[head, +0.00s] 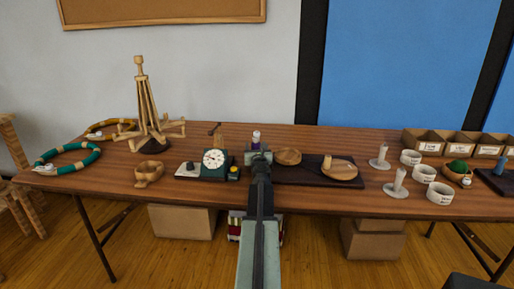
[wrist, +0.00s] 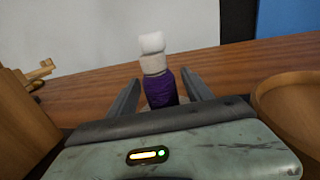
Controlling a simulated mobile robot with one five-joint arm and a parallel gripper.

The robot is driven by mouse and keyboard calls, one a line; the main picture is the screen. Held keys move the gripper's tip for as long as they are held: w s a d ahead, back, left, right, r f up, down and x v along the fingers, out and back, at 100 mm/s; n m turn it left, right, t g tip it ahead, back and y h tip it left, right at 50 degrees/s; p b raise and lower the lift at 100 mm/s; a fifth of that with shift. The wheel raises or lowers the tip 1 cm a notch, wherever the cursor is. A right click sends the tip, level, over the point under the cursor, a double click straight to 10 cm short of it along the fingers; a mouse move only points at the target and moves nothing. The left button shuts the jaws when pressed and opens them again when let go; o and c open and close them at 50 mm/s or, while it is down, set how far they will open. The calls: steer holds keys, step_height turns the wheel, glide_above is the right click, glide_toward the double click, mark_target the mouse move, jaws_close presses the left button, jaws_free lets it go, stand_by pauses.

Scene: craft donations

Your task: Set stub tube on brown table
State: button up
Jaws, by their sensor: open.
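A small upright tube (wrist: 160,88), purple below with whitish bands and top, stands between my two open fingers in the wrist view. In the head view the tube (head: 256,138) shows just beyond my gripper (head: 258,152). I cannot tell whether this is the stub tube. My gripper's fingers (wrist: 160,95) are apart, with a gap to the tube on each side.
Left of my gripper stand a scale with a dial (head: 214,160) and a wooden bowl (head: 149,172). Pale upright posts (head: 398,181) and white rings (head: 439,193) stand farther right.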

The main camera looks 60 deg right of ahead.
steer(key=v, duration=1.2)
steer(key=shift+c, duration=0.7)
